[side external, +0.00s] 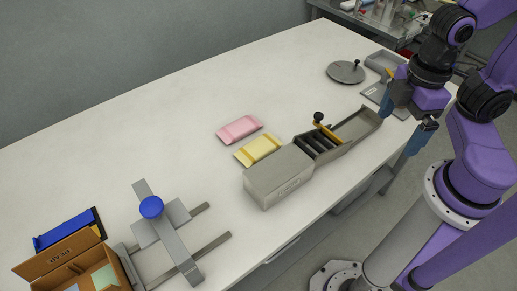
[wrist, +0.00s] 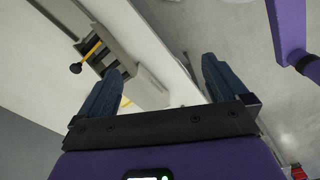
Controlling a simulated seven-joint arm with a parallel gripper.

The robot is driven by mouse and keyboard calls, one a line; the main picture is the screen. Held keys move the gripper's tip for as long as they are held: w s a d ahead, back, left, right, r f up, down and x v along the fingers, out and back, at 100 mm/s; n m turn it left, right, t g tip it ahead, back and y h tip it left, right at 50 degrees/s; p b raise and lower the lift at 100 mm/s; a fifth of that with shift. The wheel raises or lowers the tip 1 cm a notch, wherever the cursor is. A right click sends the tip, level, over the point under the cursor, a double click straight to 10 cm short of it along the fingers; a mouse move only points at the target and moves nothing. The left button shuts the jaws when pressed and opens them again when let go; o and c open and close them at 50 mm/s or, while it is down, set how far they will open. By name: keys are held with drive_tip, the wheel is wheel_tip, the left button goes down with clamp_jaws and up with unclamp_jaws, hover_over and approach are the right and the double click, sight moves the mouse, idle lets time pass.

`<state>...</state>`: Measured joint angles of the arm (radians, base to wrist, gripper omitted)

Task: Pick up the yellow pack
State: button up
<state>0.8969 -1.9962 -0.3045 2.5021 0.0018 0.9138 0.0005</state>
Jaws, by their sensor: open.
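The yellow pack (side external: 258,150) lies flat on the white table, beside the grey housing of the flow wrapper (side external: 278,177) and next to a pink pack (side external: 239,130). My gripper (side external: 405,119) is at the right, by the table's front edge and well away from the yellow pack. In the wrist view my gripper (wrist: 162,90) shows two blue fingers spread apart with nothing between them.
The wrapper's infeed channel (side external: 358,124), with a black knob (side external: 318,116), lies between my gripper and the packs. A round grey plate (side external: 346,72) stands at the back. A slide fixture with a blue knob (side external: 151,207) and a cardboard box (side external: 72,262) are at front left. The left back table is clear.

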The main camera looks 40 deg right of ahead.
drive_tip(key=w+a+f+n, duration=0.1)
drive_tip(key=w+a+n, duration=0.1)
drive_tip(key=w+a, duration=0.45)
drive_tip(key=w+a+n, duration=0.1)
drive_tip(key=w+a, duration=0.2)
drive_tip(key=w, duration=0.7)
drive_tip(key=n, duration=0.3)
hover_over(259, 146)
wheel_tip(259, 146, down, 18)
drive_tip(key=shift+w+a+r, duration=0.1)
drive_tip(key=shift+a+r, duration=0.05)
drive_tip(key=shift+r, duration=0.05)
drive_tip(key=shift+f, duration=2.65)
drive_tip(key=c, duration=1.1)
